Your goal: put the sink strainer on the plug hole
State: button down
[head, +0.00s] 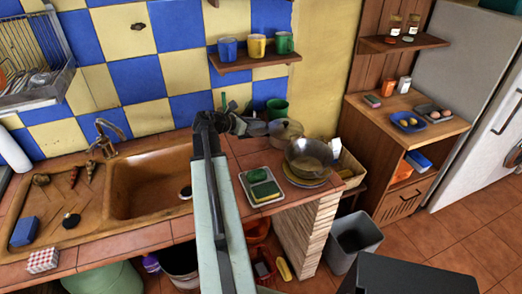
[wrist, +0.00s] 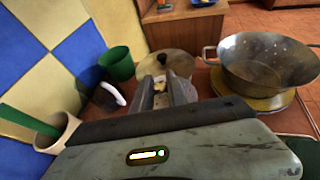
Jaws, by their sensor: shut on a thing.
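My gripper (head: 238,124) is raised over the counter to the right of the sink. In the wrist view, my gripper (wrist: 163,88) is shut with a small tan thing (wrist: 160,84) between its fingertips. The fingers hide most of it, and I cannot tell whether it is the sink strainer. The plug hole (head: 186,192) seems to be the dark round spot with a pale edge at the right end of the brown sink basin (head: 140,205). A dark round thing (head: 71,220) lies on the drainboard; I cannot make it out clearly.
A lidded pot (head: 286,132) stands beyond my gripper, with a metal colander (head: 309,158) beside it. A green pot (wrist: 117,63) and a cream utensil cup (wrist: 56,132) stand along the wall. A tray with green sponges (head: 262,188) lies on the counter.

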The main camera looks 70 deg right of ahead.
aim_at(265, 129)
jog(key=shift+n+t+h, duration=0.3)
jog(key=shift+n+t, duration=0.2)
jog(key=s, duration=0.1)
jog(key=s+f+b, duration=0.1)
jog(key=s+a, duration=0.1)
jog(key=shift+s+f, duration=0.25)
jog(key=shift+s, duration=0.1)
jog(key=shift+d, duration=0.15)
jog(key=shift+w+f+b, duration=0.15)
jog(key=shift+f+b, duration=0.15)
jog(key=shift+b, duration=0.25)
notch_tip(265, 129, down, 10)
jog(key=b, duration=0.9)
jog(key=shift+r+b, duration=0.15)
jog(key=shift+b, duration=0.2)
jog(key=shift+r, duration=0.2)
jog(key=shift+f, duration=0.15)
jog(key=c, duration=1.3)
grip_release()
